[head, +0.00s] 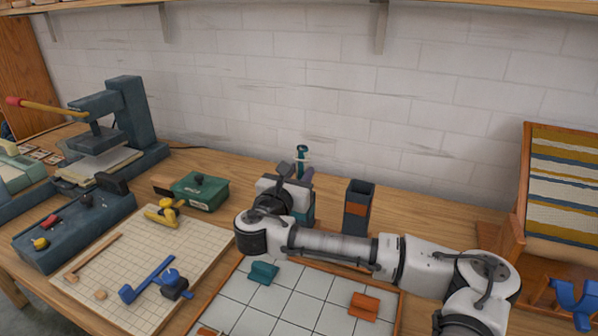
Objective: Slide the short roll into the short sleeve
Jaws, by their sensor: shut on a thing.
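My gripper (302,175) is at the back of the table, seen from behind and partly hidden by my own wrist. It is shut on a slim upright teal piece with a knobbed top, which I take to be the short roll (302,152). Its lower end is hidden. A teal block-like holder (305,212), possibly the short sleeve, shows just below the gripper, mostly covered by my wrist. I cannot tell whether the roll is inside it or above it. A taller dark open-topped sleeve (360,192) with an orange label stands just to the right, apart from the gripper.
A tiled tray (285,302) with teal and orange pieces lies in front of my arm. A gridded board (205,240) with tools and a green box (200,190) are to the left. A press (125,115) stands at back left, a wooden rack (522,180) at right. The wall is close behind.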

